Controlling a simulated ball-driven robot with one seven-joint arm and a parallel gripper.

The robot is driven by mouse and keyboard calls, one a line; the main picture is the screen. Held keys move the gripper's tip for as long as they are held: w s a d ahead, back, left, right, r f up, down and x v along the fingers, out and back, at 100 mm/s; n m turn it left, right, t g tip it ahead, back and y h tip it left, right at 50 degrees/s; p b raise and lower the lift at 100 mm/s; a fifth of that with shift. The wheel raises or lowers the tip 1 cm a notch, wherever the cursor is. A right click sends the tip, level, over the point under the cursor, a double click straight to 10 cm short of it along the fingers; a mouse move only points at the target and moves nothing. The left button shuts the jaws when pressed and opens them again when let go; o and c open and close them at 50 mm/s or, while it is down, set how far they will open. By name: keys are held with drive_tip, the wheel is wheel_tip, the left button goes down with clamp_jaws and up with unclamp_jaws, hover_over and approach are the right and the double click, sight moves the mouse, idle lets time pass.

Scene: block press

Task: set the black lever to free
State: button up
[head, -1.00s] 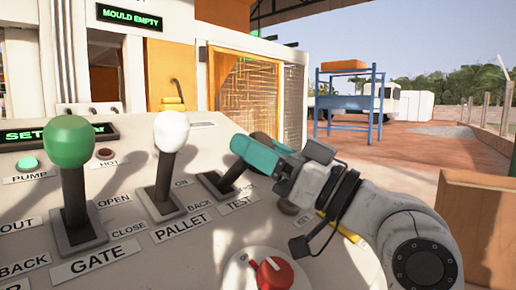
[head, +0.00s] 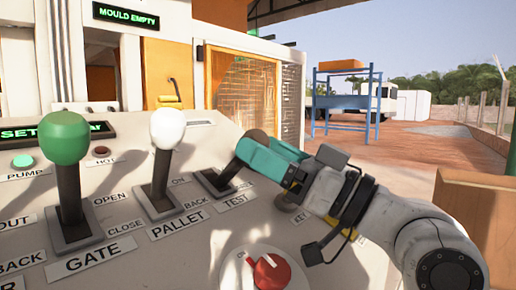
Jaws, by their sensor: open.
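The black lever (head: 232,173) stands behind the TEST label, at the right end of the lever row, and leans to the right. Its dark round knob (head: 258,136) shows partly above my gripper. My gripper (head: 258,157), with teal fingers, is open at the knob and overlaps it in the picture. I cannot tell whether the fingers are around the knob or only in front of it. No label reading free is visible; the panel right of the lever is partly hidden by my gripper.
A white-knobbed PALLET lever (head: 167,130) stands close to the left, and a green-knobbed GATE lever (head: 66,140) further left. A red rotary knob (head: 270,272) sits below on the sloped panel. A mesh gate (head: 240,85) stands behind.

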drive_tip(key=b+v, duration=0.1)
drive_tip(key=v, duration=0.7)
drive_tip(key=shift+s+d, duration=0.2)
drive_tip(key=shift+d, duration=0.1)
drive_tip(key=shift+f, duration=0.2)
